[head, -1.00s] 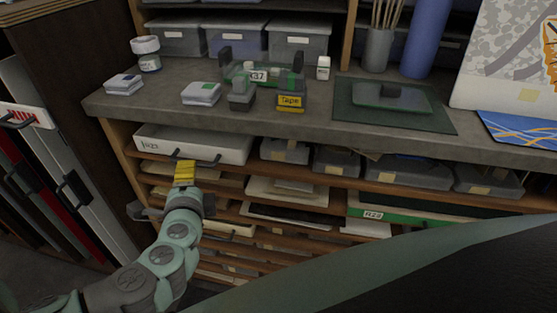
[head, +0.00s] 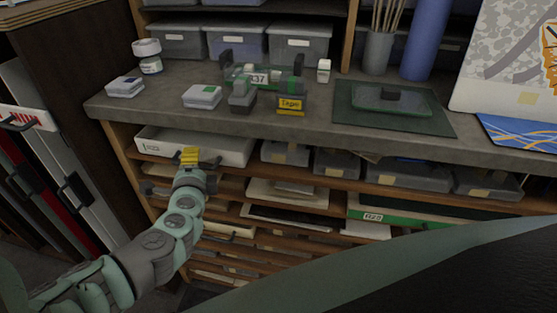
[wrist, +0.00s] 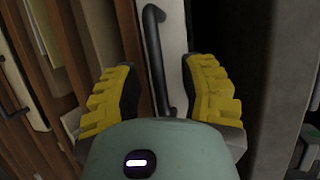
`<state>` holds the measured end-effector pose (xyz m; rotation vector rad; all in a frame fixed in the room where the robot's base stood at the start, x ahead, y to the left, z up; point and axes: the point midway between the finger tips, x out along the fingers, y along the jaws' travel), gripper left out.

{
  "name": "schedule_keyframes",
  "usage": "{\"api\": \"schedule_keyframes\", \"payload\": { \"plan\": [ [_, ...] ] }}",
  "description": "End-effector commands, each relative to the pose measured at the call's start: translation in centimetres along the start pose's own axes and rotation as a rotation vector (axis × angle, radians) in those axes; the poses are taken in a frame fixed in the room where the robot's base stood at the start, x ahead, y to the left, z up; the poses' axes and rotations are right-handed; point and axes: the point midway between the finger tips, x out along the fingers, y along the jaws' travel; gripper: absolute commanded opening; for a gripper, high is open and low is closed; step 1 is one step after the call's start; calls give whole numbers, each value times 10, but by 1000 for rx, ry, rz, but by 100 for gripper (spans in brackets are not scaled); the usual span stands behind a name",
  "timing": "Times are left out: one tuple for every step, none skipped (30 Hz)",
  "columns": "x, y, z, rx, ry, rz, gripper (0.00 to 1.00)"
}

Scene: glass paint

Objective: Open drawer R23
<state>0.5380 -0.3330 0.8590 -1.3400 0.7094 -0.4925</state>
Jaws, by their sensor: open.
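The white drawer (head: 232,150) sits under the left part of the worktop. Its small label (head: 152,147) is too blurred to read surely. My gripper (head: 190,158) is in front of this drawer, with its yellow fingertips up against the view of its front. In the wrist view the white front (wrist: 175,35) shows between the yellow fingers (wrist: 160,90). Its black bar handle (wrist: 155,60) runs between the open fingers, nearer the left one, with gaps visible. My gripper holds nothing. A green-fronted drawer with a blurred label (head: 373,216) is lower right.
The worktop (head: 225,118) overhangs the drawers. Grey bins (head: 285,152) fill the shelf to the right. Wooden shelves with papers (head: 290,192) lie below. A dark side cabinet with a black handle (head: 76,188) stands at left. Small boxes (head: 202,95) and a tape holder stand on the worktop.

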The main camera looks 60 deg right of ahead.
Motion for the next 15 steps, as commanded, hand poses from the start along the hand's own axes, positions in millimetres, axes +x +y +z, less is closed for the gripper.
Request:
{"api": "schedule_keyframes", "payload": {
  "plan": [
    [0,0,-2,1,4,0,41],
    [0,0,-2,1,4,0,41],
    [0,0,-2,1,4,0,47],
    [0,0,-1,1,3,0,43],
    [0,0,-1,1,3,0,40],
    [0,0,-1,1,3,0,36],
    [0,0,-1,1,3,0,33],
    [0,0,-1,1,3,0,30],
    [0,0,-1,1,3,0,26],
    [0,0,-1,1,2,0,23],
    [0,0,-1,1,2,0,20],
    [0,0,-1,1,2,0,16],
    [0,0,-1,1,2,0,12],
    [0,0,-1,1,2,0,9],
    [0,0,-1,1,1,0,5]
  ]
}}
